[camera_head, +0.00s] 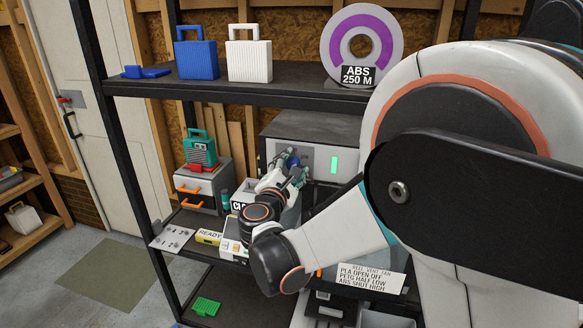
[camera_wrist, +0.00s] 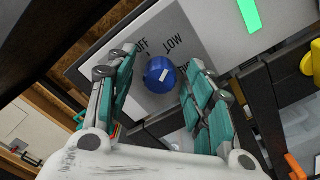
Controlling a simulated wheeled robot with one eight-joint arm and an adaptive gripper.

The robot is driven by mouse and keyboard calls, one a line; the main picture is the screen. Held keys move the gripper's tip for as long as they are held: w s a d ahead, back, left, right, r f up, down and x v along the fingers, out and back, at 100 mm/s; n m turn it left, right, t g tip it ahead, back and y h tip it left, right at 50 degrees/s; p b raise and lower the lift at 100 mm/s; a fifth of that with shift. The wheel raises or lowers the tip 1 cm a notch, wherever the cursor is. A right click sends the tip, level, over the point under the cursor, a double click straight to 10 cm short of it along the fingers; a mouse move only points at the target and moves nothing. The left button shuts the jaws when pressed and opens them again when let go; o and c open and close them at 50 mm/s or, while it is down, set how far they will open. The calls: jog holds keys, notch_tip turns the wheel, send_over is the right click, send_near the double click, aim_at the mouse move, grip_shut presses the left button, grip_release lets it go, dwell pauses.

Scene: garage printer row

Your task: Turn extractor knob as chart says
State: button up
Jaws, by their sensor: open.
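The blue extractor knob (camera_wrist: 160,76) sits on a light panel, with a short white mark on its face. OFF is printed at its upper left and LOW at its upper right; a third label at right is partly hidden by a finger. My gripper (camera_wrist: 156,64) is open, its teal-padded fingers on either side of the knob; I cannot tell whether they touch it. In the head view my gripper (camera_head: 291,172) is at the grey extractor box (camera_head: 330,130). The chart (camera_head: 370,280) reads PLA OPEN OFF, PETG HALF LOW, ABS SHUT HIGH.
A green light (camera_head: 334,165) glows right of the knob. A purple spool (camera_head: 337,38) labelled ABS 250 M stands on the upper shelf (camera_head: 240,91) above my arm. My arm hides the right side.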

jog(key=c, duration=1.1)
jog(key=shift+o, duration=0.2)
jog(key=shift+m, duration=0.3)
jog(key=m+b, duration=0.2)
jog(key=m, duration=0.9)
jog(key=shift+f, duration=0.15)
jog(key=shift+d+m, duration=0.1)
jog(key=shift+m, duration=0.2)
